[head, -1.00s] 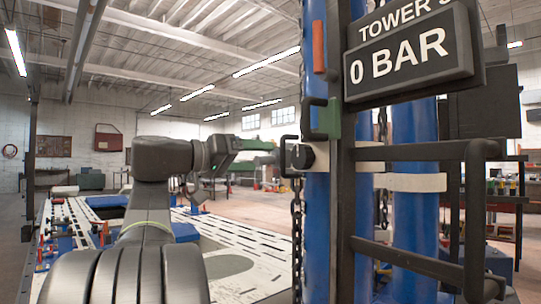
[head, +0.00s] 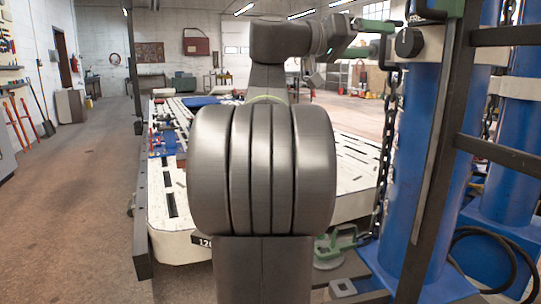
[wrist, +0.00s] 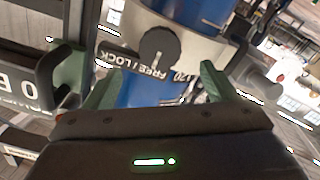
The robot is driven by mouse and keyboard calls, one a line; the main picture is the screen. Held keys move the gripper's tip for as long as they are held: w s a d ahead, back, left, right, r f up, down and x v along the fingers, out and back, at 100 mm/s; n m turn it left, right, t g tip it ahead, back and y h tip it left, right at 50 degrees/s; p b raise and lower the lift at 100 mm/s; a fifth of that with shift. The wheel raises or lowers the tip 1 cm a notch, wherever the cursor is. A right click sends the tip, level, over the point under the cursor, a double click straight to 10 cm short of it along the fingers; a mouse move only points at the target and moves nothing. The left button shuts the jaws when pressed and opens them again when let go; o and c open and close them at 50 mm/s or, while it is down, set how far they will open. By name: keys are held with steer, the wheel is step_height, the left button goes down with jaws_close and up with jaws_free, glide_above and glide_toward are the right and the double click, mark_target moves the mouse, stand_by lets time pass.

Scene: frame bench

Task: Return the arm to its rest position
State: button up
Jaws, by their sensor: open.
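My arm rises in the middle of the head view and bends right toward the blue tower (head: 410,150). My gripper (head: 384,38) is at the upper right, its green fingers pointing at a dark round knob (head: 408,42) on the tower. In the wrist view my gripper (wrist: 160,72) is open, with its two green fingers apart. Nothing is seen held. Whether a finger touches the knob cannot be told.
A black post (head: 440,150) with crossbars stands at the right, beside the gripper. A chain (head: 388,130) hangs near the tower. A white slotted frame bench (head: 350,165) lies behind my arm. A green clamp (head: 340,241) sits low at the centre right. Open floor (head: 75,210) lies at the left.

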mark_target(404, 44)
steer(key=d, duration=0.3)
steer(key=w+d, duration=0.1)
steer(key=d, duration=0.1)
steer(key=d+b, duration=0.1)
steer(key=d, duration=0.2)
steer(key=shift+w+d, duration=0.3)
steer(key=shift+d, duration=0.05)
